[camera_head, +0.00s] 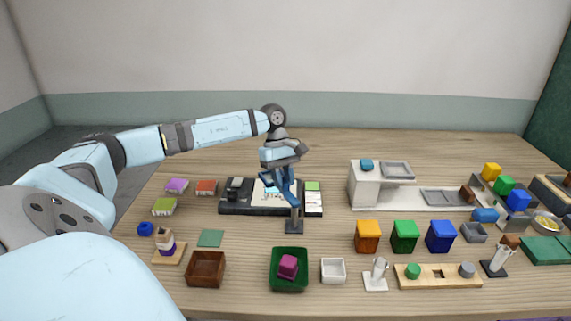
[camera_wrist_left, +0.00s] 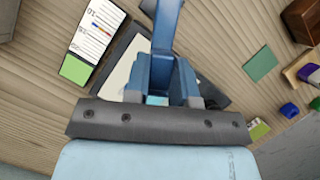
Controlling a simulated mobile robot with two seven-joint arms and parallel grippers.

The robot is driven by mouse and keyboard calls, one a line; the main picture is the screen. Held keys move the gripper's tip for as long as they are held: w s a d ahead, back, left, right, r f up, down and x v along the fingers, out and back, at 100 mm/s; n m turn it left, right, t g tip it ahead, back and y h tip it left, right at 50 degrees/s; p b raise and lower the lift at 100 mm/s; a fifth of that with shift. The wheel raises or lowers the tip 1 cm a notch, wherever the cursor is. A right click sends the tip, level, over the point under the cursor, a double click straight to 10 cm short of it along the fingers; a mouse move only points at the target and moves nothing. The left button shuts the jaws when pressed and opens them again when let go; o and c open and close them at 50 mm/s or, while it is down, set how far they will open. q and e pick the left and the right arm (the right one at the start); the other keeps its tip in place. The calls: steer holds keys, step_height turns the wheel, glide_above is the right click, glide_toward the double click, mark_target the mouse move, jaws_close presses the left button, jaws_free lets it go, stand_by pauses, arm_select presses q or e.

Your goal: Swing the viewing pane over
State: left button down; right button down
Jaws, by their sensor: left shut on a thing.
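My left gripper (camera_head: 281,183) is above the black-edged board in the middle of the table. In the left wrist view its fingers (camera_wrist_left: 165,88) are shut on a blue piece (camera_wrist_left: 168,25), which I take to be part of the viewing pane. The piece runs away from the fingers; the gripper hides much of it, and I cannot tell how far the pane is swung. A grey post on a dark base (camera_head: 294,226) stands just in front of the gripper. My right gripper is not in view.
In front stand a green tray (camera_head: 274,284) with a magenta cube, a brown box (camera_head: 205,269) and a white box (camera_head: 333,270). Small coloured blocks lie left. A white bench (camera_head: 363,188) and several coloured bins stand right. The strip behind the board is clear.

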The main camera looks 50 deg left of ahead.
arm_select(q)
steer(key=c, duration=1)
jaws_free()
steer(key=shift+o, duration=0.2)
steer(key=shift+r, duration=0.1)
steer(key=v, duration=1.3)
steer(key=shift+a+r, duration=0.2)
steer(key=shift+r, duration=0.1)
steer(key=shift+w, duration=0.1)
